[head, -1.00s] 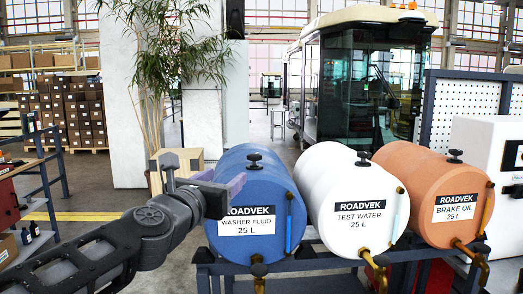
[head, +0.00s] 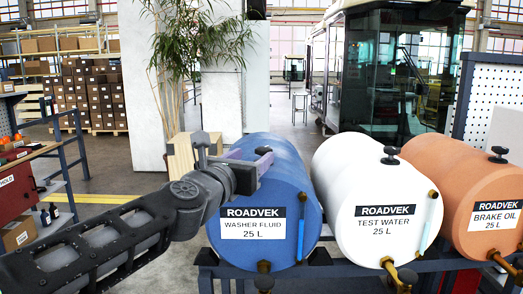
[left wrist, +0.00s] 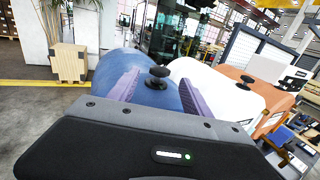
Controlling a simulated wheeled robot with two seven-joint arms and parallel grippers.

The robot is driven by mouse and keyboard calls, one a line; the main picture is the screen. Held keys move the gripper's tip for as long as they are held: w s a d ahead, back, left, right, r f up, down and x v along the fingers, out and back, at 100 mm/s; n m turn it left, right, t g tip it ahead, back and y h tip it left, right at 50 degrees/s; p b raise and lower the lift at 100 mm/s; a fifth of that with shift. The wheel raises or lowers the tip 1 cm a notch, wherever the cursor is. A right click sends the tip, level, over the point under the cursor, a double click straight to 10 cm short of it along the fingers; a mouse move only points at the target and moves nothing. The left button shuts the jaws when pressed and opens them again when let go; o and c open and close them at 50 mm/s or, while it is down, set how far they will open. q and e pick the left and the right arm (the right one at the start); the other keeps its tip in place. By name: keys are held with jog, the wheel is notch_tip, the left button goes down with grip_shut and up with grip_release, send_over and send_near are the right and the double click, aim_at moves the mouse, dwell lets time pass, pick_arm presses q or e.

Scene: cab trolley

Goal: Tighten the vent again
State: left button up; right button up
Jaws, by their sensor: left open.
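The blue washer fluid drum (head: 262,232) lies on its side on a dark rack, with a black vent knob (head: 263,150) on top. My left gripper (head: 248,163) is at the top left of this drum, close to the knob. In the left wrist view the gripper's two purple fingers (left wrist: 159,78) are spread, with the black vent knob (left wrist: 157,83) between them in the picture. No contact with the knob is visible. Whether the knob is loose cannot be told. My right gripper is not in view.
A white test water drum (head: 380,238) and an orange brake oil drum (head: 490,238) lie to the right, each with a black knob on top. Brass taps stick out in front. A wooden block (left wrist: 69,63) stands behind on the left, near a plant (head: 190,45).

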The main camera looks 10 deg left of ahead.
aim_at(260, 151)
pick_arm(q)
jog(key=w, duration=0.2)
jog(key=w+p, duration=0.1)
jog(key=w, duration=0.3)
jog(key=shift+w+d, duration=0.1)
jog(key=shift+d, duration=0.3)
grip_shut()
